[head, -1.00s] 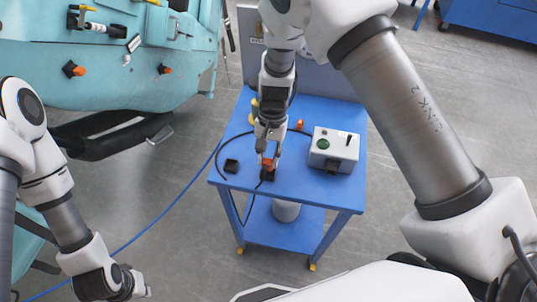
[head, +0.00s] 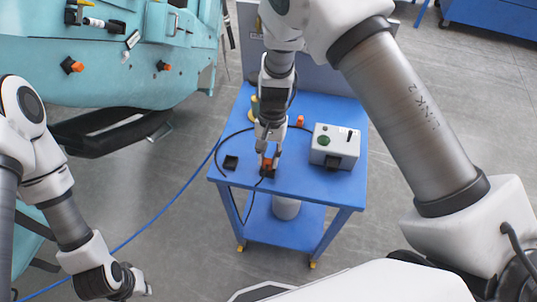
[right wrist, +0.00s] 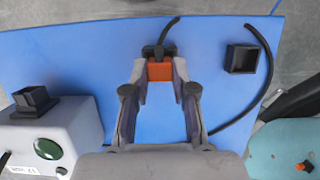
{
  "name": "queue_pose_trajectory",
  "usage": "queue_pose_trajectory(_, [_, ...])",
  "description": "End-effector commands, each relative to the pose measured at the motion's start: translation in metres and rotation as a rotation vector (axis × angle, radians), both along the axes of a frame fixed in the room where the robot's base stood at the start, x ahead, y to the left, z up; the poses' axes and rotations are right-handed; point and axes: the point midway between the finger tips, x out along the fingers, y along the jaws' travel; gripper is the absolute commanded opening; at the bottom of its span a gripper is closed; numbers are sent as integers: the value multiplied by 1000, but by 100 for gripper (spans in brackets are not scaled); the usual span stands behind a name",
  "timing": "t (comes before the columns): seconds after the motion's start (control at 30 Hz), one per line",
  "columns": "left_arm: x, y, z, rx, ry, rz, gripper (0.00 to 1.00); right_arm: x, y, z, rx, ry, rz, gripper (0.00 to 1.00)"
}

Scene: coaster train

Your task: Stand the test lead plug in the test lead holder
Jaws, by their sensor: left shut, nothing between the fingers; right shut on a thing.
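The test lead plug, an orange block with a black end, is between the fingertips of my right gripper (head: 267,158), which is shut on it. In the right wrist view the plug (right wrist: 160,71) sits at the fingertips with its black cable leading away. I cannot tell whether it touches the table. The test lead holder (head: 231,163), a small square black open cup, stands on the blue cart to the left of the plug. It looks empty in the right wrist view (right wrist: 242,58). My left gripper (head: 143,287) is shut and empty, low at the left, away from the cart.
A grey box (head: 335,147) with a green button and a black socket stands right of the plug on the blue cart (head: 302,180). A black cable curves around the holder. A small orange item (head: 300,120) stands further back. A teal vehicle body (head: 110,75) is at left.

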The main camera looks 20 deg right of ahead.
Motion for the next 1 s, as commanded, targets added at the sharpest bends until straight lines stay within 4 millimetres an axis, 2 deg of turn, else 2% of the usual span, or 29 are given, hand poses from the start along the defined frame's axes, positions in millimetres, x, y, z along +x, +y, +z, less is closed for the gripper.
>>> queue_pose_trajectory(0.47, [0,0,-3,0,0,0,0,0,0,-6,0,0,0,0])
queue_pose_trajectory(0.5, [0,0,-3,0,0,0,0,0,0,-6,0,0,0,37])
queue_pose_trajectory(0.57, [0,0,-3,0,0,0,0,0,0,-6,0,0,0,55])
queue_pose_trajectory(0.87, [0,0,-3,0,0,0,0,0,0,-5,0,0,0,55])
queue_pose_trajectory(1.0, [0,0,-3,0,0,0,0,4,-2,7,1,-2,0,55])
